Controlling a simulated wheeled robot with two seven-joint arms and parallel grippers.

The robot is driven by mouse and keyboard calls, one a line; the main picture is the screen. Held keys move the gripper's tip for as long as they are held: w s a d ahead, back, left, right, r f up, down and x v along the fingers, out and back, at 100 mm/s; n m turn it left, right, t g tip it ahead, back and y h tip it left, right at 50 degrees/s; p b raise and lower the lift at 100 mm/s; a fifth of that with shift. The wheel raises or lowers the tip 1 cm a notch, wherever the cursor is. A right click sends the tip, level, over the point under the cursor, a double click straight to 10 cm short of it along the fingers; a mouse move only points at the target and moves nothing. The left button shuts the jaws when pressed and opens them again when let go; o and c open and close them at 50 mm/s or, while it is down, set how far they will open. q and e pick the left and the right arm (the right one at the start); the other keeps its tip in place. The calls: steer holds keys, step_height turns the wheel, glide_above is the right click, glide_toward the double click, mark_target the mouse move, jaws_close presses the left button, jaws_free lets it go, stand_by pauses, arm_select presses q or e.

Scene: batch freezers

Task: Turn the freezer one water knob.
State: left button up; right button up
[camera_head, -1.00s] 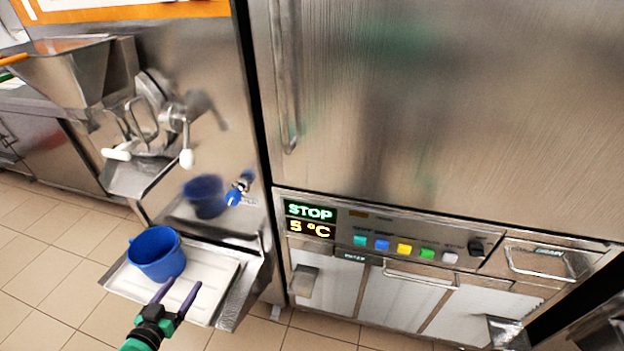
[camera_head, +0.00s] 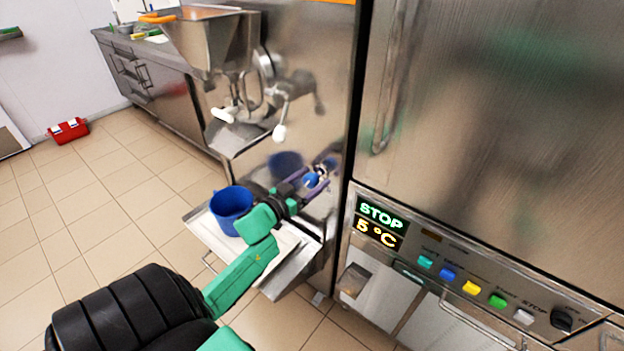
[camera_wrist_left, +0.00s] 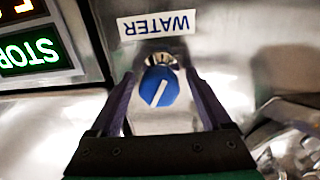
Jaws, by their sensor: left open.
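The blue water knob (camera_head: 312,180) sticks out from the steel side of the freezer with the hopper. In the left wrist view the knob (camera_wrist_left: 159,87) has a white pointer line, tilted, and sits beside a label reading WATER, upside down in that view. My left gripper (camera_head: 318,178) is open, with its purple fingers reaching toward the knob. In the left wrist view the fingers (camera_wrist_left: 160,98) stand on either side of the knob, with a gap visible at each side. My right gripper is not in view.
A blue bucket (camera_head: 230,209) stands on the steel shelf tray (camera_head: 203,226) below my left forearm. A hopper (camera_head: 208,45) with white-tipped handles (camera_head: 279,132) is above. The freezer with the STOP display (camera_head: 381,216) and coloured buttons is close on the right.

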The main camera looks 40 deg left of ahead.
arm_select(q)
steer(key=shift+w+a, duration=0.1)
jaws_close()
steer(key=shift+m, duration=1.2)
steer(key=m, duration=0.3)
steer(key=shift+p, duration=0.3)
steer(key=m, duration=0.3)
steer(key=shift+f+m, duration=0.1)
steer(key=shift+m, duration=0.3)
steer(key=shift+m+b, duration=0.45)
steer(key=shift+m, duration=0.95)
steer(key=shift+g, duration=0.3)
